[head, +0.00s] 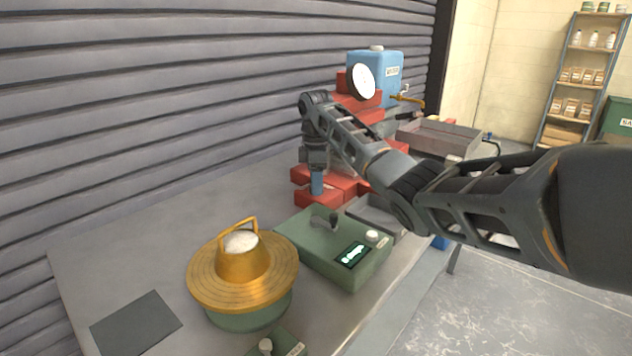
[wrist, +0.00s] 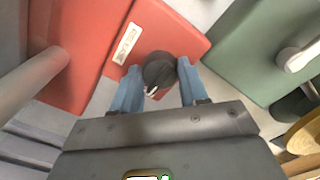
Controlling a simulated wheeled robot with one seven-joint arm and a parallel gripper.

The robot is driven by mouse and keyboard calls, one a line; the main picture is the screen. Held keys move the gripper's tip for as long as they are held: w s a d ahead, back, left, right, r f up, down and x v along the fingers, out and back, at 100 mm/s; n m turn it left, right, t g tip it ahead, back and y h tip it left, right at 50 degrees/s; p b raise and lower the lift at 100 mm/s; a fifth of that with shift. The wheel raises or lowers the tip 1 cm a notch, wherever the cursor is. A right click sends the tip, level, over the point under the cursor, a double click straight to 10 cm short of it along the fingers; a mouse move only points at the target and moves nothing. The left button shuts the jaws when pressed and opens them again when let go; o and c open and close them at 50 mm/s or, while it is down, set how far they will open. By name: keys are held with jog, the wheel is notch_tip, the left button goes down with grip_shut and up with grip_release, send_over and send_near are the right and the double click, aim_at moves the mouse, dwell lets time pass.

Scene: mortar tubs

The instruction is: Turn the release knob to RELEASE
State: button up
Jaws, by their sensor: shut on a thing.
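The release knob (wrist: 160,68) is a dark round knob on a red block (wrist: 178,22) in the wrist view. A small white mark shows on its edge toward my gripper. A pale label (wrist: 127,43) lies beside it on the red block; its letters are too small to read. The blue fingers of my gripper (wrist: 160,80) stand on either side of the knob and are shut on it. In the head view my gripper (head: 317,184) points down at the front red block (head: 318,198) of the red stand. The knob is hidden there.
A green box (head: 320,250) with a lit display stands close in front. A gold, wide-rimmed funnel (head: 243,275) on a green base is nearer. A grey mat (head: 135,322) lies at left. Behind are a blue tank (head: 378,72), a white dial (head: 364,82) and a metal tray (head: 440,138).

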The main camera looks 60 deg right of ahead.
jog(key=shift+r+p, duration=0.15)
jog(key=shift+p, duration=0.3)
jog(key=m+p, duration=0.3)
jog(key=shift+a+r, duration=0.1)
jog(key=m+p, duration=0.4)
jog(key=m, duration=0.1)
jog(key=shift+m, duration=0.3)
jog(key=m+p, duration=0.2)
jog(key=m, duration=0.7)
jog(key=shift+f, duration=0.2)
jog(key=o, duration=1.1)
jog(key=shift+c, duration=0.2)
